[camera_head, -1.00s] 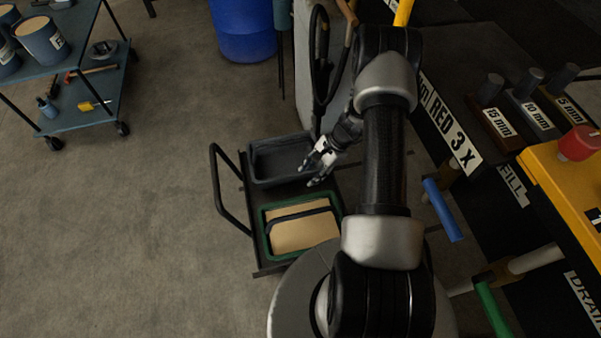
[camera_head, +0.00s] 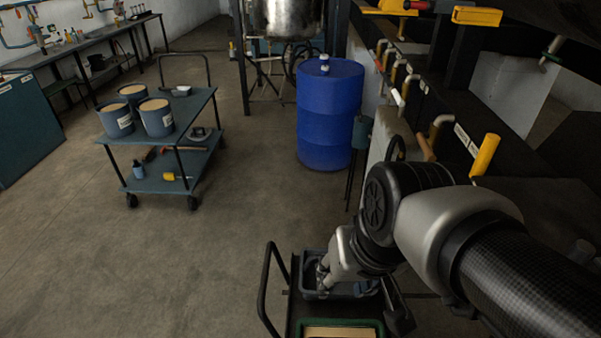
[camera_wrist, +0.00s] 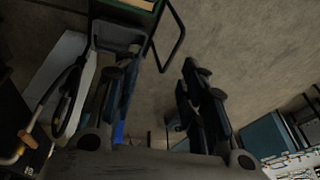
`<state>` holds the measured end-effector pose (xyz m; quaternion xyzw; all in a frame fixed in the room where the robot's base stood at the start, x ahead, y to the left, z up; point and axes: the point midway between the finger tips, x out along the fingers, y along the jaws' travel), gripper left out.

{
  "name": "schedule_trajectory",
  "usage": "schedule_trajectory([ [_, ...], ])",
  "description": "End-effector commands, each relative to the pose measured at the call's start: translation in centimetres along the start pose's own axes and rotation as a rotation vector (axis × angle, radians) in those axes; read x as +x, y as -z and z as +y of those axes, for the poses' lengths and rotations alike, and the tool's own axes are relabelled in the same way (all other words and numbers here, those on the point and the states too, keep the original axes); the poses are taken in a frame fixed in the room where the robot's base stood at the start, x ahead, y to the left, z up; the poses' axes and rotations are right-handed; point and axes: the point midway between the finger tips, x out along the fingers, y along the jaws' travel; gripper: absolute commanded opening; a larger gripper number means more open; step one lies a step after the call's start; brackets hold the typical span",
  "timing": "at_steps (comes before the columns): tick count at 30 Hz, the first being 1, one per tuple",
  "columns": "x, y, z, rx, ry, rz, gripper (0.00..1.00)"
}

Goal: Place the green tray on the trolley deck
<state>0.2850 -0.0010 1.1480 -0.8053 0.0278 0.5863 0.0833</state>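The green tray (camera_head: 372,323) shows only in part at the bottom edge of the head view, with a tan surface inside its green rim. It rests on the low dark trolley (camera_head: 297,300), in front of a dark grey tray (camera_head: 309,270). In the wrist view, part of the green tray (camera_wrist: 140,3) shows at the top edge, near the dark grey tray (camera_wrist: 118,35). My gripper (camera_head: 322,276) is by the dark grey tray, partly hidden by my wrist. In the wrist view, my gripper's fingers (camera_wrist: 158,72) are apart with nothing between them.
The low trolley's black handle (camera_head: 265,290) rises at its left. A blue drum (camera_head: 330,115) stands beyond it. A two-shelf cart (camera_head: 193,113) with buckets and tools stands at left. Dark bench and pipework (camera_head: 440,120) line the right. The floor between cart and low trolley is clear.

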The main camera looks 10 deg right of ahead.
Motion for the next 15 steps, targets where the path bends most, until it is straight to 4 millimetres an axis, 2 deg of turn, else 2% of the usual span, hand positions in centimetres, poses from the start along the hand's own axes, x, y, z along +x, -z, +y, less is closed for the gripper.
schedule_trajectory([
  [3, -1.5, -2.5, 0.1, -0.100, -0.024, 0.058, 0.39],
  [6, -2.0, -3.6, 0.3, -0.147, -0.039, 0.084, 0.39],
  [15, -2.2, -4.2, 0.5, -0.171, -0.049, 0.096, 0.39],
])
